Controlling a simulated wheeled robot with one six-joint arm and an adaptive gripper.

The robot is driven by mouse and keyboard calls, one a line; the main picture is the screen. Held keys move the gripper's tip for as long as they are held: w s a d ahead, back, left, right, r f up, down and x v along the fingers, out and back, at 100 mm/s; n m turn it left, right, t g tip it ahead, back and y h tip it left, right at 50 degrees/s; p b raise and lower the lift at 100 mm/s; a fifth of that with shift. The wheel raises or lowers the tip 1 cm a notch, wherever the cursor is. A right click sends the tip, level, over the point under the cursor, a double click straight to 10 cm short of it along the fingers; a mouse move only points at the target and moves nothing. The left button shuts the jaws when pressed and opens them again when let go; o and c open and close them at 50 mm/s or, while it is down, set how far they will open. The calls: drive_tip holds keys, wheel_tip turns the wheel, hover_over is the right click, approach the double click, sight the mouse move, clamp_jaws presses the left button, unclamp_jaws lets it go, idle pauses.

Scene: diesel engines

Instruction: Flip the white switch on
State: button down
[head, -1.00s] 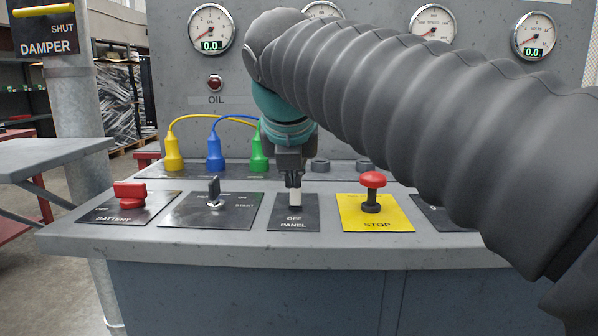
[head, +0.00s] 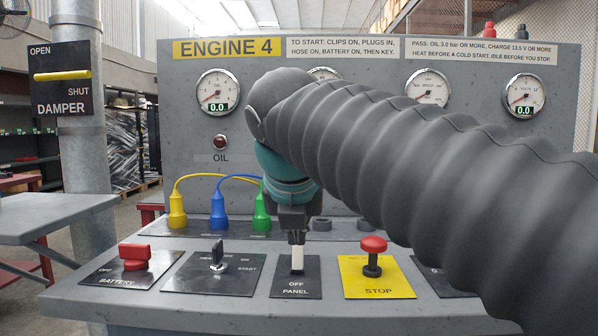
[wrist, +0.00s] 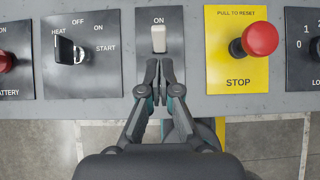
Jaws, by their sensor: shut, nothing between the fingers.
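The white switch (head: 297,259) sits on the black PANEL plate (head: 296,285), with the word OFF at its near side. In the wrist view, the white switch (wrist: 158,39) lies just below the word ON. It appears upright or leaning toward ON; the exact tilt is hard to tell. My gripper (head: 297,238) points down at the plate, its tips right by the top of the switch in the head view. In the wrist view my gripper (wrist: 158,80) has its fingertips together, just on the near side of the switch. Contact cannot be told. The fingers hold nothing.
To the right are the red STOP knob (head: 373,245) and another plate partly behind my arm. To the left are the key switch (head: 218,256) and red battery handle (head: 134,257). Yellow, blue and green plugs (head: 262,212) stand behind. Gauges line the upright panel.

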wheel_tip(320, 180, up, 10)
drive_tip(key=w, duration=0.1)
idle(0.4)
idle(0.4)
